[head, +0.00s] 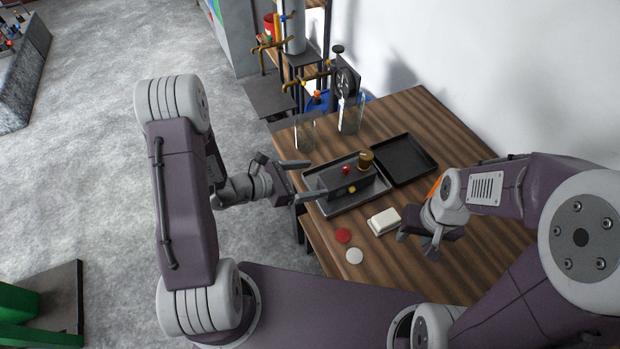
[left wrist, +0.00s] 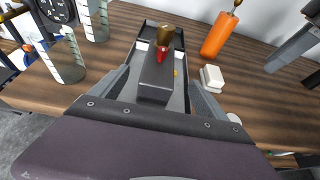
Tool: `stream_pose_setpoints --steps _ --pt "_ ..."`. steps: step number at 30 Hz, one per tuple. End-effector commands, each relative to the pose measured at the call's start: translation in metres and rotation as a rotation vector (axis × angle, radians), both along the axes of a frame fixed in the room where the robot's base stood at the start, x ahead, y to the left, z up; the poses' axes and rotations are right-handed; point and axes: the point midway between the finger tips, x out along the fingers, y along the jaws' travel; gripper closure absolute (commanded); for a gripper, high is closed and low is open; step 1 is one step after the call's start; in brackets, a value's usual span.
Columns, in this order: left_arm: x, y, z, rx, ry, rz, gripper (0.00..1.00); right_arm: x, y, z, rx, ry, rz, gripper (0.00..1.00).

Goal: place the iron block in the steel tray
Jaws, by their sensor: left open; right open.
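A dark grey block (head: 343,177), apparently the iron block, lies in a grey metal tray (head: 350,205), apparently the steel tray. In the left wrist view the block (left wrist: 157,75) lies lengthwise ahead of my fingers, inside the tray (left wrist: 181,98). My left gripper (head: 312,180) is open at the block's left end, with a finger toward either side; I cannot tell whether they touch it. My right gripper (head: 418,246) is open and empty, right of a white block (head: 384,221). A red-topped piece (head: 346,170) and a brass cylinder (head: 366,161) stand at the grey tray, by the block.
An empty black tray (head: 404,160) sits right of the grey tray. Glass beakers (head: 350,117) stand at the table's far left. A red disc (head: 343,236) and white disc (head: 354,256) lie in front. An orange cylinder (left wrist: 219,35) stands beyond the white block. The right table area is clear.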

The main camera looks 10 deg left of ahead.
Motion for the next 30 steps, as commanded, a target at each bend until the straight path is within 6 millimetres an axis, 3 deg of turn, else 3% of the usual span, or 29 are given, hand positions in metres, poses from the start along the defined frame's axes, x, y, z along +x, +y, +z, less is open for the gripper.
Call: stream_pose_setpoints --steps 4,5,8,10,12,13,15,19,23,30 --pt "-0.015 -0.013 0.006 0.028 -0.009 -0.099 0.15 0.0 0.0 0.0 0.0 0.0 0.0 0.59" --pt "-0.026 -0.021 0.009 0.052 -0.017 -0.17 0.15 0.0 0.0 0.0 0.0 0.0 0.0 0.59" --pt "-0.09 -0.045 0.016 0.213 -0.071 -0.545 0.15 0.0 0.0 0.0 0.0 0.0 0.0 0.59" --pt "-0.139 -0.036 0.012 0.402 -0.142 -0.859 0.15 0.0 0.0 0.0 0.0 0.0 0.0 0.59" --pt "-0.168 -0.008 0.006 0.619 -0.238 -1.144 0.15 0.0 0.0 0.0 0.0 0.0 0.0 0.59" --pt "-0.174 0.006 0.004 0.712 -0.285 -1.251 0.15 0.0 0.0 0.0 0.0 0.0 0.0 0.59" --pt "-0.173 0.038 0.005 0.925 -0.402 -1.461 0.15 0.0 0.0 0.0 0.0 0.0 0.0 0.59" --pt "-0.15 0.075 0.017 1.223 -0.593 -1.703 0.15 0.0 0.0 0.0 0.0 0.0 0.0 0.59" --pt "-0.134 0.087 0.026 1.353 -0.689 -1.797 0.15 0.0 0.0 0.0 0.0 0.0 0.0 0.59" --pt "-0.133 0.089 0.027 1.365 -0.698 -1.809 0.15 0.0 0.0 0.0 0.0 0.0 0.0 0.59"
